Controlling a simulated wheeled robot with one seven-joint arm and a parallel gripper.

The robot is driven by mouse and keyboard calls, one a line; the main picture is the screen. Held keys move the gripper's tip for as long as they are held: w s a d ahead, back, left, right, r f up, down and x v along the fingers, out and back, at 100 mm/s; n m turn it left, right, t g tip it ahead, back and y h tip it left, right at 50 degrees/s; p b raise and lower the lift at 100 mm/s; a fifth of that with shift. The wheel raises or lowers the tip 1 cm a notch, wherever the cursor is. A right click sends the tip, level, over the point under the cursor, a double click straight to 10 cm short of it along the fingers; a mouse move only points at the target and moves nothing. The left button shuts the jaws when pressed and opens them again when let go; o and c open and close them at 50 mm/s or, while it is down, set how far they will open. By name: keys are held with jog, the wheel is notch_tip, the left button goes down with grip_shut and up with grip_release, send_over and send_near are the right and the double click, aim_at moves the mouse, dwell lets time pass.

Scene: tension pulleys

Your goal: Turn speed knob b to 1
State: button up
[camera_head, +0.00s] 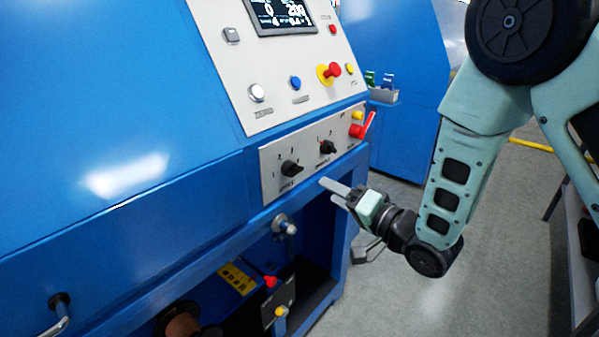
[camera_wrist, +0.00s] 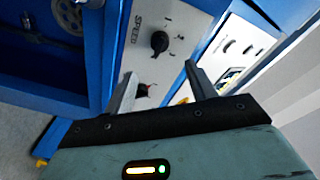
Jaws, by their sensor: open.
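Two black knobs sit on the lower light panel of the blue machine. The left knob (camera_head: 291,168) has small scale marks around it, and the right knob (camera_head: 327,147) is beside it. I cannot read which one is b in the head view. In the wrist view, a black knob (camera_wrist: 159,41) stands beside the word SPEED, with its pointer setting unclear. A second dark knob (camera_wrist: 142,90) shows partly between the fingers. My gripper (camera_head: 330,191) is open and empty, in front of and below the panel, apart from both knobs. Its fingers also show in the wrist view (camera_wrist: 160,70).
A red lever (camera_head: 362,128) is at the panel's right end. Above are a red emergency button (camera_head: 331,70), a blue button (camera_head: 295,83) and a screen (camera_head: 280,14). A metal fitting (camera_head: 285,226) juts out below the panel.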

aim_at(297, 173)
jog(key=p+x, duration=0.1)
jog(key=x, duration=1)
jog(key=shift+w+a, duration=0.25)
jog(key=shift+f, duration=0.1)
jog(key=c, duration=1)
